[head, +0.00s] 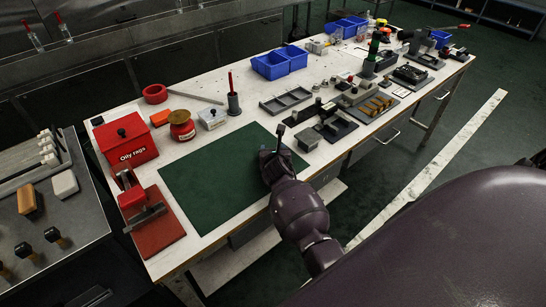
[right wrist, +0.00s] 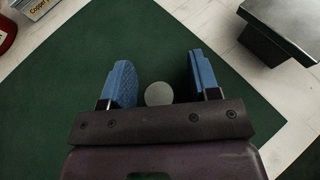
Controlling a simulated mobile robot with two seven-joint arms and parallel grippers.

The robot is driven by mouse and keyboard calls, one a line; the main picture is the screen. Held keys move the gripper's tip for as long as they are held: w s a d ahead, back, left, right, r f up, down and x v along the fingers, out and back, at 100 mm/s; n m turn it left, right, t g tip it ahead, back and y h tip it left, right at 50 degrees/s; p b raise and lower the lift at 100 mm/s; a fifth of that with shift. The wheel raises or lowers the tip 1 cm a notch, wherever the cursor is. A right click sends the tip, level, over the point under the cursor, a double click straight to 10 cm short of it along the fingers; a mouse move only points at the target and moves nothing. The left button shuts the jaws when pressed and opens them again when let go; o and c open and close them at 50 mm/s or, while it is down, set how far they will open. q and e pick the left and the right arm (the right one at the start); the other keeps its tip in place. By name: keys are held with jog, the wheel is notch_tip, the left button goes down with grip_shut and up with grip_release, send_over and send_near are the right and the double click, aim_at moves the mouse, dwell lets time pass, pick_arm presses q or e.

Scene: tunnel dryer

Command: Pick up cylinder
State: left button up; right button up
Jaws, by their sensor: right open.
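A small round grey shape, likely the cylinder (right wrist: 158,93) seen end-on, shows in the right wrist view over the green mat (right wrist: 150,40). It lies between the two blue fingers of my right gripper (right wrist: 160,68), closer to the left finger, with a gap to each. The gripper is open. In the head view my right gripper (head: 273,148) is over the right part of the green mat (head: 215,175). I cannot make out the cylinder there; the gripper seems to hide it. My left gripper is not in view.
The white bench carries a red "Oily rags" box (head: 125,140), a red press-like tool (head: 150,215), a red jar (head: 182,126) and blue bins (head: 280,62). Dark metal fixtures (head: 325,120) stand right of the mat. The mat's left part is clear.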

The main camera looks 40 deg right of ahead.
jog(key=shift+c, duration=0.2)
jog(key=c, duration=1)
grip_shut()
pick_arm(q)
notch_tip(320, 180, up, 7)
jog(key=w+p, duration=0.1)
jog(key=p, duration=0.5)
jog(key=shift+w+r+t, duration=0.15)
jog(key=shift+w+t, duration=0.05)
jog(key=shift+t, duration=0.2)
pick_arm(e)
notch_tip(320, 180, up, 20)
